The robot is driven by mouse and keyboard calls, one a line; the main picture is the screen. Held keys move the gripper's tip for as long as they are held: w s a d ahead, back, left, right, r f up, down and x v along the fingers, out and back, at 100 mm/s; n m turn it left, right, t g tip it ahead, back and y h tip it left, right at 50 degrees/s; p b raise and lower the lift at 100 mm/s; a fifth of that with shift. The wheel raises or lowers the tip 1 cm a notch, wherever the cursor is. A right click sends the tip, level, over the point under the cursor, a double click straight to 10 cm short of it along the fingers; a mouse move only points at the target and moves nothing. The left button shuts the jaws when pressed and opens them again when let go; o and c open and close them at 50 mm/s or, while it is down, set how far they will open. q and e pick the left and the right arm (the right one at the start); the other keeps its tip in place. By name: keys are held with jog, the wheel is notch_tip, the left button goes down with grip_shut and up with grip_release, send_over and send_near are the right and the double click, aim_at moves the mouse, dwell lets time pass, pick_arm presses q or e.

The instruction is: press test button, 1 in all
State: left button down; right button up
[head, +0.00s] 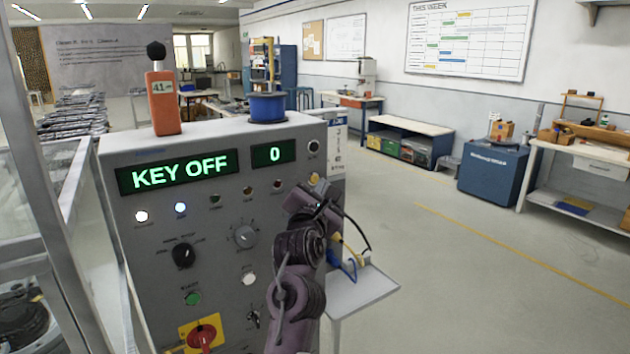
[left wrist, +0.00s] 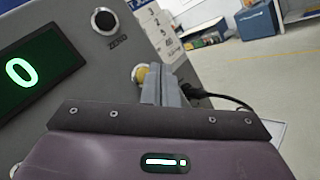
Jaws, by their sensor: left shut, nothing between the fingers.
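A grey control panel (head: 140,240) stands in front of me with several buttons, knobs and lit displays. A yellow button (head: 315,178) is near its upper right edge, and it also shows in the left wrist view (left wrist: 139,73). I cannot read which button is labelled test. My left gripper (head: 318,194) is shut and empty, its fingertips (left wrist: 160,75) close beside the yellow button. I cannot tell whether they touch it. A black button (left wrist: 104,20) sits above, over a small label. My right gripper is not in view.
The display (head: 178,174) reads KEY OFF and a smaller one (head: 273,152) reads 0. A red-and-yellow switch (head: 201,338) is low on the panel. Cables and a small side shelf (head: 355,292) are right of the panel. Open floor (head: 480,260) lies further right.

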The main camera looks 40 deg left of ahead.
pick_arm(q)
jog(key=shift+a, duration=0.15)
jog(key=shift+w+a, duration=0.15)
jog(key=shift+a, duration=0.1)
dwell(0.3)
jog(key=shift+w+a+b, duration=0.15)
jog(key=shift+a+b, duration=0.25)
dwell(0.5)
jog(key=shift+d, duration=0.1)
jog(key=shift+s+d, duration=0.35)
jog(key=shift+d, duration=0.3)
jog(key=shift+d, duration=0.1)
